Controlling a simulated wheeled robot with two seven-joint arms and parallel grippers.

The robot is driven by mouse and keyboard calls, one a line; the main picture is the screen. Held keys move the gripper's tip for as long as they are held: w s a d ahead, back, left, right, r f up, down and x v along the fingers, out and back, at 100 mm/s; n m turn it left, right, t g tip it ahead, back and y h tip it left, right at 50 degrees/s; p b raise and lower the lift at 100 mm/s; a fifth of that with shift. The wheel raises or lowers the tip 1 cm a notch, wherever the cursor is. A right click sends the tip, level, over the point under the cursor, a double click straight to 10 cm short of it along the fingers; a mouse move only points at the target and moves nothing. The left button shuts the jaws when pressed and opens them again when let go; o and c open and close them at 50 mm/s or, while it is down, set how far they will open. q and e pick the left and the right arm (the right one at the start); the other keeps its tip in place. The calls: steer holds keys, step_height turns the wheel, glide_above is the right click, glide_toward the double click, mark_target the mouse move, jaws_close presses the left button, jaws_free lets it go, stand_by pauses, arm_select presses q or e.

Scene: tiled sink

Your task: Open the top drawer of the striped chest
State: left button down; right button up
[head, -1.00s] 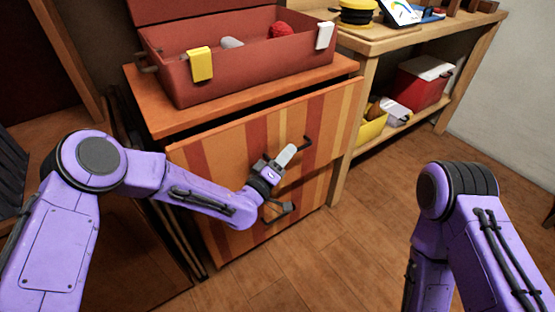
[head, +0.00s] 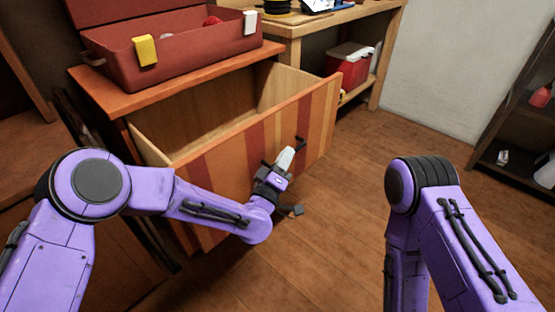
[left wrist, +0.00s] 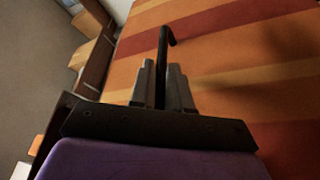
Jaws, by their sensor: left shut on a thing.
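The striped chest (head: 100,85) stands at the left in the head view. Its top drawer (head: 230,127), with an orange, red and yellow striped front, is pulled well out, and its bare wooden inside looks empty. My left gripper (head: 290,150) is at the drawer front, shut on the dark drawer handle (head: 301,142). In the left wrist view the two fingers (left wrist: 161,85) close around the dark handle bar (left wrist: 164,45), against the striped front. My right arm shows at the right of the head view, but its gripper is out of view.
An open red toolbox (head: 180,58) with yellow and white latches sits on the chest. A wooden workbench (head: 300,28) with a red and white cooler (head: 348,68) stands behind it. A dark shelf (head: 515,140) is at the right. The wooden floor between is clear.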

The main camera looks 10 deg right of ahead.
arm_select(q)
steer(key=shift+s+d, duration=0.2)
stand_by(0.3)
steer(key=c, duration=1.4)
jaws_free()
steer(key=shift+c, duration=0.2)
steer(key=shift+s, duration=0.1)
steer(key=v, duration=1)
steer(key=shift+s+a, duration=0.15)
steer(key=shift+a, duration=0.1)
steer(key=shift+f, duration=0.15)
